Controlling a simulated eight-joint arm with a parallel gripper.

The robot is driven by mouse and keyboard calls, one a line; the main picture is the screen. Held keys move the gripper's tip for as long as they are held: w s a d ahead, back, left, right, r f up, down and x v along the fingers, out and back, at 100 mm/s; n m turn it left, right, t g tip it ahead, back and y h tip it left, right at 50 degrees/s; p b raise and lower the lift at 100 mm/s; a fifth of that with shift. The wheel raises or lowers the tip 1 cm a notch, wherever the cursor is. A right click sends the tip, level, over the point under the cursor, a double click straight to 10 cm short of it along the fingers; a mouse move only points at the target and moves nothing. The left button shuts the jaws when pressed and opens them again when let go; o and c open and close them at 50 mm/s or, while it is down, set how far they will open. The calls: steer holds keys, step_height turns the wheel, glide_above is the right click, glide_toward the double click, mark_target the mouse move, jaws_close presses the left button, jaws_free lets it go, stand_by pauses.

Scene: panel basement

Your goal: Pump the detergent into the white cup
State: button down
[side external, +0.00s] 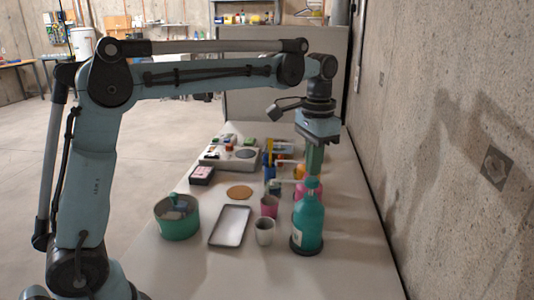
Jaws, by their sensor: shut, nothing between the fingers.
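A teal pump bottle (307,226) with a dark base stands upright on the table's right side. Its pump head (312,183) is at the top, and a pale spout-like piece beside it points left. The white cup (264,236) stands upright to the left of the bottle, apart from it. My gripper (315,171) points down with its fingers shut and empty, just above or behind the pump head. I cannot tell whether it touches the head. The inside of the cup is too small to read.
A pink cup (269,204) stands just behind the white cup. A grey tray (230,208), a green pot (177,229) and a cork disc (239,192) lie to the left. Several items crowd the back. A concrete wall (450,150) runs along the right; the table front is clear.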

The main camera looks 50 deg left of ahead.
steer(key=shift+f, duration=1.35)
steer(key=shift+r, duration=1.5)
steer(key=shift+f, duration=0.1)
steer(key=shift+f, duration=1.4)
steer(key=shift+r, duration=1.5)
